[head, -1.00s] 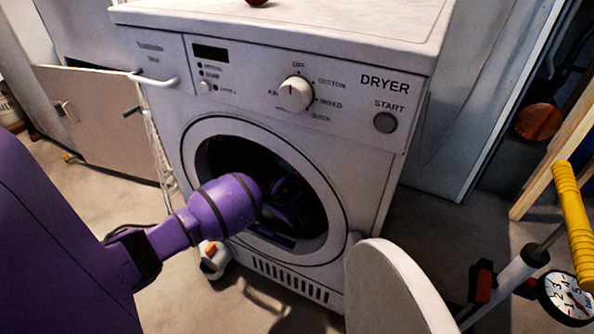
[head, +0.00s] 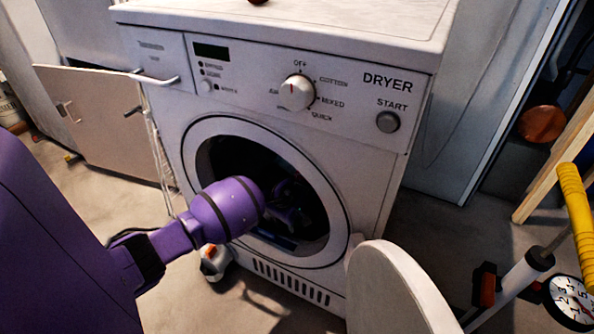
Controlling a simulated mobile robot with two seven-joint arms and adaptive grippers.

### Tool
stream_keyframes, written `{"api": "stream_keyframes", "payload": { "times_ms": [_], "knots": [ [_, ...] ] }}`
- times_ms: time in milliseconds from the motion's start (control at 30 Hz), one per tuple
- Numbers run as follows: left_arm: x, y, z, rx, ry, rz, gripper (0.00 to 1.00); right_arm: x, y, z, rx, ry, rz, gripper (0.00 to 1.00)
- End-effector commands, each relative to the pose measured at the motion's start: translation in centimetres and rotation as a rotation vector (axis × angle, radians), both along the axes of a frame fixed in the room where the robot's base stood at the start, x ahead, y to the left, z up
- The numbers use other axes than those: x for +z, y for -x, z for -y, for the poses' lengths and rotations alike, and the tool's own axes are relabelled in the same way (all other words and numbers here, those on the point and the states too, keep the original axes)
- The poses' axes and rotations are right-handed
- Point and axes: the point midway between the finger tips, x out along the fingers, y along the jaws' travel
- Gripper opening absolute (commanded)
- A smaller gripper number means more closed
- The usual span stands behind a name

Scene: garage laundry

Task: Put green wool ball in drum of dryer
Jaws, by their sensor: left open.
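The white dryer (head: 345,150) stands in front of me with its round drum opening (head: 262,160) uncovered. Its rounded white door (head: 395,290) seems to be swung out at the lower right. My left arm reaches in from the left, and its wrist is at the opening. My left gripper (head: 290,208) is inside the dark drum, open, partly hidden by the wrist and in shadow. I cannot see the green wool ball in this view. My right gripper is not in view.
A yellow-handled pump with a round gauge (head: 572,300) stands at the lower right. A grey-white device with an orange part (head: 213,262) sits on the floor by the dryer's lower left. A beige cabinet door (head: 100,115) is at the left. A dark red object (head: 257,2) sits on the dryer top.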

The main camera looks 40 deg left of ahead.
Motion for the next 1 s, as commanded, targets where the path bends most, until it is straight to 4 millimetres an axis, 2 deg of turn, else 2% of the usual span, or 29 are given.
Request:
{"api": "stream_keyframes", "payload": {
  "times_ms": [167,300,500,733,1000],
  "knots": [
    [2.2,0.5,-0.1,-0.002,-0.004,0.002,0.52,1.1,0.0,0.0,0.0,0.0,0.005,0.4],
    [4.8,1.4,-0.1,-0.003,-0.004,0.003,0.52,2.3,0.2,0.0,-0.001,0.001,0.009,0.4],
    [7.1,2.3,0.1,-0.002,-0.002,0.002,0.52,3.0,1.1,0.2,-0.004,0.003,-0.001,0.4],
    [7.5,2.6,0.1,0.0,0.0,0.0,0.52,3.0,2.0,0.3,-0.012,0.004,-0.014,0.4],
    [7.5,2.5,0.1,0.0,0.0,0.0,0.52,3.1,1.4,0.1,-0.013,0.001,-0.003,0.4]
  ]
}}
